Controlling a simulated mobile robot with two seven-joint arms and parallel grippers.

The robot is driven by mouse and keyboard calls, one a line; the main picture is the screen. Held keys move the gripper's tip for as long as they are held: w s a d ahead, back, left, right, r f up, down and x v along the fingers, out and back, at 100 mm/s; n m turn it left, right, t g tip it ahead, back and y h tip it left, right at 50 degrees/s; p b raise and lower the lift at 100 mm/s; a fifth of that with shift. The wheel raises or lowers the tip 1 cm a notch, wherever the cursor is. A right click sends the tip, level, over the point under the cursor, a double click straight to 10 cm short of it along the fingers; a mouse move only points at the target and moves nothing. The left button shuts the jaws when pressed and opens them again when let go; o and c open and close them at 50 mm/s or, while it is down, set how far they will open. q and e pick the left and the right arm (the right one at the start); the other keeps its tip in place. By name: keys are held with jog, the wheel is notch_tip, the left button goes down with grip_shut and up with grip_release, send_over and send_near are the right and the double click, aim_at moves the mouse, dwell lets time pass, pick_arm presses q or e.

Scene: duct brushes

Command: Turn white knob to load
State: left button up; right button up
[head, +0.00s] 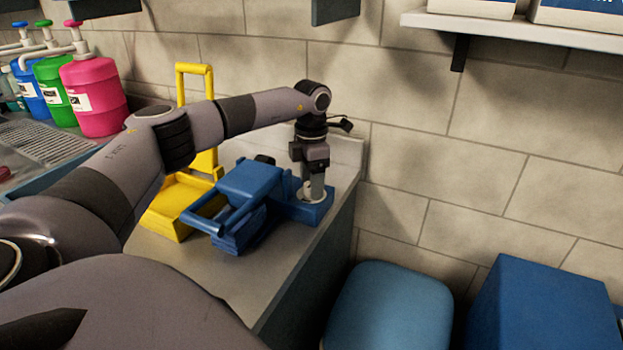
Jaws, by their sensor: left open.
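The white knob (307,196) sits on top of the low right end of a blue device (252,183) on the counter. Only the knob's rim shows; its marks and any "load" label are too small to read. My left gripper (312,190) points straight down over the knob, with its fingertips at the knob's level. The fingers are open and appear to be around or just at the knob; I cannot tell whether they touch it. My right gripper is not in view.
A yellow device (180,200) with a raised handle stands left of the blue one. The counter (245,283) is bare in front. Pink (93,97), green and blue pump bottles stand at the left. A tiled wall is close behind. Blue bins (390,308) stand below, right of the counter.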

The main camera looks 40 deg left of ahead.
pick_arm(q)
jog(key=c, duration=1.1)
jog(key=shift+o, duration=0.2)
